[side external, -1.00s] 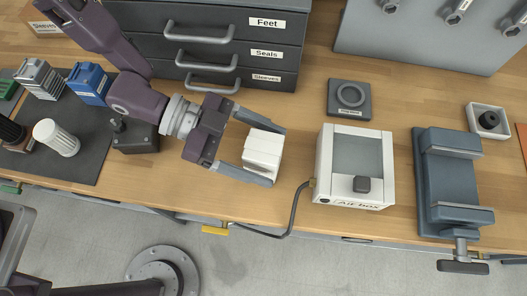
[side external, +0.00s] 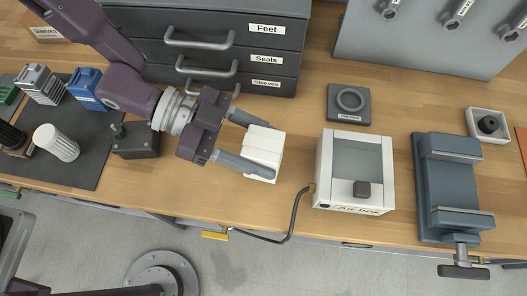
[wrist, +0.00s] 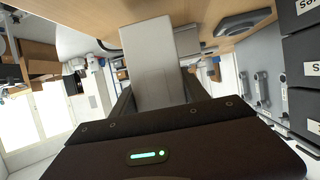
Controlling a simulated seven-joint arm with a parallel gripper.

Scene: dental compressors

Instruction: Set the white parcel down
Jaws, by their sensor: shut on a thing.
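The white parcel (side external: 263,153) is a pale block over the wooden bench, left of the air box, in the side view. My gripper (side external: 257,150) reaches it from the left, with its grey fingers at the parcel's near and far sides. It is shut on the parcel close to the fingertips. In the wrist view the parcel (wrist: 161,75) stands out beyond my gripper's body between the fingers. Its underside is hidden, so I cannot tell whether it touches the bench.
The white air box (side external: 355,172) with a black hose stands just right of the parcel. A dark drawer cabinet (side external: 215,45) is behind. A grey pad with a ring (side external: 349,103) and a blue-grey vise (side external: 452,190) are further right. Bare bench (side external: 215,200) lies in front.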

